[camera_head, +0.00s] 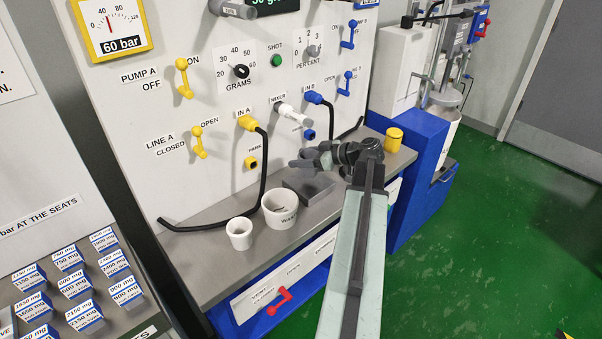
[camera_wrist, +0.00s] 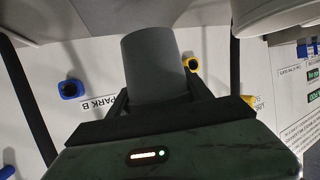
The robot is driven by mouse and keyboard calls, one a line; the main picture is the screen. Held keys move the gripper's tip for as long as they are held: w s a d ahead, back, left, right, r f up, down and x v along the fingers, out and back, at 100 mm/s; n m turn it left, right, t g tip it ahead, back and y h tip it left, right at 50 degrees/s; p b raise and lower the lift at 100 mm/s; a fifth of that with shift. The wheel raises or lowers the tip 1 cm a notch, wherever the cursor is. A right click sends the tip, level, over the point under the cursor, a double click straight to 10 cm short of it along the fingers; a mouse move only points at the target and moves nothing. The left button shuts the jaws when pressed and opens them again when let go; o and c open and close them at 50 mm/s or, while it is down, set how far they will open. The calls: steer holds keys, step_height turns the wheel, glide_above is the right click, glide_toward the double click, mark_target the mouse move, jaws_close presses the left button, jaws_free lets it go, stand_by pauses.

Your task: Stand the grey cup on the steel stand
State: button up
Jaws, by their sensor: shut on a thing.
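The grey cup (camera_wrist: 152,65) is between the fingers of my gripper (camera_head: 312,158), which is shut on it. In the wrist view the cup fills the space ahead of the jaws, with the panel behind it. In the head view the cup is small and hard to separate from the grey fingers. The steel stand (camera_head: 308,190) is a low grey block on the bench shelf, just below my gripper. A gap shows between gripper and stand in the head view. I cannot tell whether the cup's base touches the stand.
A white waste tub (camera_head: 281,212) stands left of the stand, with a smaller white cup (camera_head: 239,234) beyond it. A yellow cup (camera_head: 394,139) is at the shelf's right end. Black hoses (camera_head: 264,170) hang in front of the panel, beside the yellow and blue plugs.

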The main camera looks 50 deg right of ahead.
step_height(320, 180, down, 4)
steer(key=b, duration=0.3)
steer(key=shift+r, duration=0.3)
steer(key=shift+f, duration=0.25)
steer(key=o, duration=1.4)
steer(key=shift+r, duration=0.1)
steer(key=shift+c, duration=0.2)
steer(key=shift+s+r, duration=0.15)
steer(key=shift+r, duration=0.2)
steer(key=p+v, duration=0.4)
steer(key=v, duration=0.7)
steer(key=shift+s+d+p, duration=0.15)
steer(key=shift+s+p, duration=0.15)
steer(key=shift+p, duration=0.05)
